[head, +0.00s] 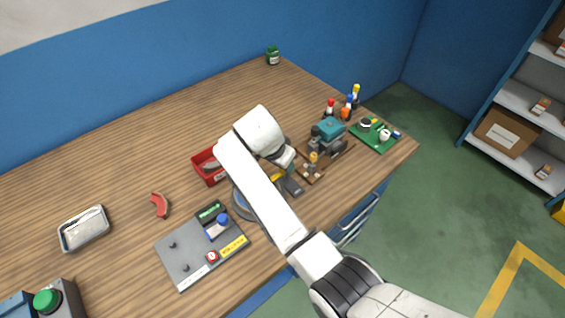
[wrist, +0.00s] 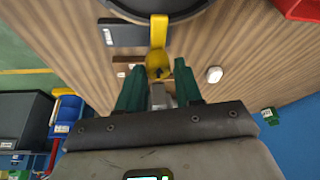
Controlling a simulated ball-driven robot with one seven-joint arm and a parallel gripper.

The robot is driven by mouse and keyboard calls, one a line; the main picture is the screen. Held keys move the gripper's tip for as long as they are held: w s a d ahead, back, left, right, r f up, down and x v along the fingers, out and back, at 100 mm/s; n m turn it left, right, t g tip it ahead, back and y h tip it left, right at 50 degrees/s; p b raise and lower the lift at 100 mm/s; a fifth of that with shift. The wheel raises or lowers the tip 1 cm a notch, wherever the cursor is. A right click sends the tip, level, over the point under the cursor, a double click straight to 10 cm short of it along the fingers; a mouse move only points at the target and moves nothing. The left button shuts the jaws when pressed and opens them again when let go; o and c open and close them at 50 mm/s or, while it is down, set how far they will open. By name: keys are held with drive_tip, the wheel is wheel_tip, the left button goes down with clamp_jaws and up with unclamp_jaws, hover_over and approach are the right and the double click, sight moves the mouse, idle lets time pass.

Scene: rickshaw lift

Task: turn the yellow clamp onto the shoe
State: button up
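The yellow clamp (wrist: 158,34) shows in the wrist view as a flat bar, with a rounded yellow part (wrist: 158,66) at its near end. My gripper (wrist: 160,66) has its two green fingers on either side of the rounded part; whether they press on it is unclear. A dark grey block (wrist: 128,35), possibly the shoe, lies left of the bar and appears in the head view (head: 292,187). The bar's far end reaches the rim of a dark round part (wrist: 160,9). In the head view my arm hides much of this area, and only a bit of yellow (head: 277,178) shows.
A wooden board with posts (head: 308,172) and a teal-topped machine (head: 328,130) stand to the right. A red bin (head: 207,170) is behind my arm. A grey tool panel (head: 190,260) lies to the left. The back left of the bench (head: 130,150) is clear.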

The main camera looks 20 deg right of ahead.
drive_tip(key=o, duration=0.3)
drive_tip(key=b+v, duration=0.1)
drive_tip(key=v, duration=0.9)
drive_tip(key=shift+a+r, duration=0.15)
drive_tip(key=shift+r, duration=0.2)
